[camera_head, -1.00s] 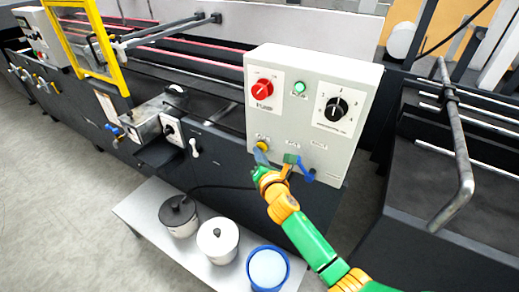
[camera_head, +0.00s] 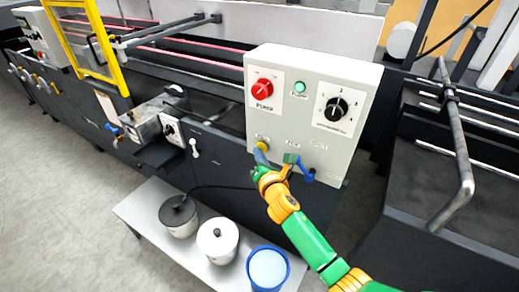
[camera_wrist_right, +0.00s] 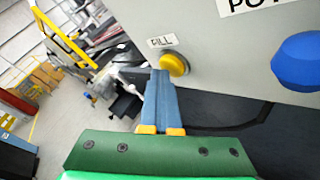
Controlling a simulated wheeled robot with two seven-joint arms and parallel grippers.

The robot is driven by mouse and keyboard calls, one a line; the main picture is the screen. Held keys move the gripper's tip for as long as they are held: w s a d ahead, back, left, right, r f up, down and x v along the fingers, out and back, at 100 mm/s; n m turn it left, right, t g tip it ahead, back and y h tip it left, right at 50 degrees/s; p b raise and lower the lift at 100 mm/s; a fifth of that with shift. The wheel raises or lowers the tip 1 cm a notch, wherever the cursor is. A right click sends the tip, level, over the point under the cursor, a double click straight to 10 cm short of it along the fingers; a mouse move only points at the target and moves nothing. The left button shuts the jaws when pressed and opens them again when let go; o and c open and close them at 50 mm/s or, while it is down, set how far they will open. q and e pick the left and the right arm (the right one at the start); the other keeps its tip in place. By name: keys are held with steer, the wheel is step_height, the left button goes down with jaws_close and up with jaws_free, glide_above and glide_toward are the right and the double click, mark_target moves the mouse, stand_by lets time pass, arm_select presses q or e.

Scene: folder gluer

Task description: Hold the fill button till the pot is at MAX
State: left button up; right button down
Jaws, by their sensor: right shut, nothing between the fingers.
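The yellow fill button (camera_head: 262,145) sits low on the left of the grey control box's front. It shows larger under a FILL label in the right wrist view (camera_wrist_right: 174,64). My right gripper (camera_head: 260,155) is shut and empty, its blue fingers pointing up at the button. In the wrist view the fingertips (camera_wrist_right: 158,72) overlap the button's lower left edge; I cannot tell whether it is pressed in. A small metal unit (camera_head: 150,120) is mounted on the machine to the left. No MAX mark or pot level can be read. My left gripper is not in view.
The control box (camera_head: 350,150) carries a red knob (camera_head: 263,89), a green lamp (camera_head: 299,88), a black dial (camera_head: 336,108) and a blue knob (camera_wrist_right: 302,60). A grey-lidded pot (camera_head: 178,212), a white-lidded pot (camera_head: 217,238) and a blue-rimmed bucket (camera_head: 268,270) stand on a low shelf (camera_head: 140,205).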

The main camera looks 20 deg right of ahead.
stand_by(0.3)
steer(key=shift+s+a, duration=0.55)
steer(key=shift+a, duration=0.1)
steer(key=s+a, duration=0.1)
steer(key=a, duration=0.1)
steer(key=s+a, duration=0.2)
steer(key=shift+p, duration=0.4)
